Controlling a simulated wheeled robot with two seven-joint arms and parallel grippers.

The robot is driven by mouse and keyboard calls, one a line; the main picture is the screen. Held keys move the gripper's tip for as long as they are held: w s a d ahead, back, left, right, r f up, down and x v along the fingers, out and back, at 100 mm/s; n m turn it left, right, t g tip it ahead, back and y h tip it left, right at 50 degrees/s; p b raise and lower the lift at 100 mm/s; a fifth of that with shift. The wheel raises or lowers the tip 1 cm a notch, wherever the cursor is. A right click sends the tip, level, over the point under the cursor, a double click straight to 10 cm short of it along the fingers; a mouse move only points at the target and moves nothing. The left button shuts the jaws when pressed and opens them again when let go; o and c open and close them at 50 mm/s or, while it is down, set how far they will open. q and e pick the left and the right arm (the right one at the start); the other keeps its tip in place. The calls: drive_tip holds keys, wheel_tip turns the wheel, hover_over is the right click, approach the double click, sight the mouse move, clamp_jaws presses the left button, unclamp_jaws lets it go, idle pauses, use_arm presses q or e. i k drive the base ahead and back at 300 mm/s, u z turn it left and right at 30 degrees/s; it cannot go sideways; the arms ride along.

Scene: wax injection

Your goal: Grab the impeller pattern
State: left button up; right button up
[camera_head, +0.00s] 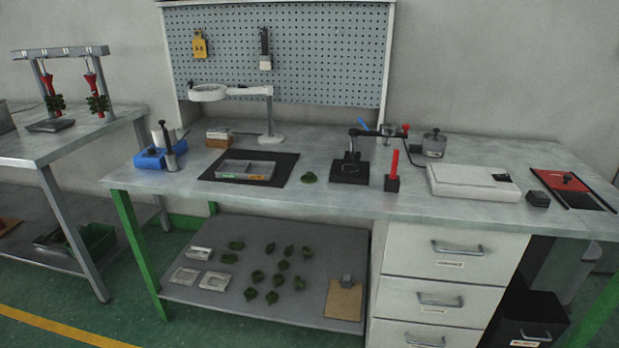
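A small dark green part (309,178), which looks like the impeller pattern, lies alone on the grey tabletop (330,203). It is just right of a black mat (208,173) that bears a grey divided tray (247,170). Several similar green parts (270,248) lie on the lower shelf (225,302); their exact shapes are too small to tell. Neither of my grippers shows in this view.
A black stand (350,168) with an arm is right of the green part, then a red stick (394,163) on a black block. A magnifier lamp (270,115) stands behind. A white flat box (472,182) is further right. The tabletop before the part is clear.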

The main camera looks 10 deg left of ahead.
sight(308, 178)
drive_tip(key=u, duration=0.45)
drive_tip(key=i, duration=0.5)
drive_tip(key=u, duration=0.45)
